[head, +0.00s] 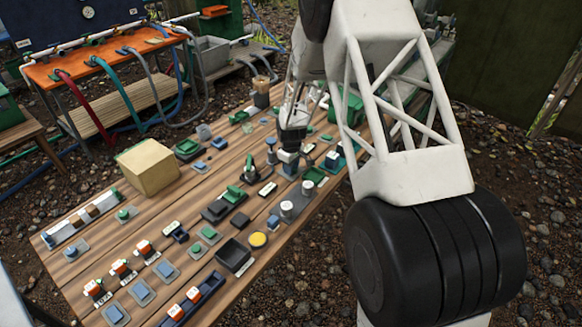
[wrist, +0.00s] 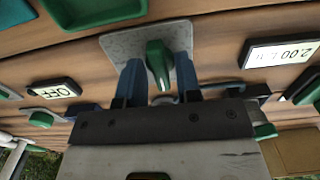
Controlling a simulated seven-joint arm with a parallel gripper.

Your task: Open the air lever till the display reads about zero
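In the wrist view a green lever handle (wrist: 159,62) stands on a square grey metal plate (wrist: 122,43). My gripper (wrist: 159,72) has its two blue fingers on either side of the handle, with a gap showing on both sides. It is open and holds nothing. A small display (wrist: 281,52) to the right shows 2.00 and a small unit I cannot read. A second small display (wrist: 54,90) to the left shows OFF. In the head view my gripper (head: 288,160) is low over the right part of the table, and it hides the lever beneath it.
The wooden table (head: 75,262) carries many small switches and knobs close around my gripper. A cardboard-coloured box (head: 149,167) stands at its left. An orange bench (head: 100,62) with hoses stands behind.

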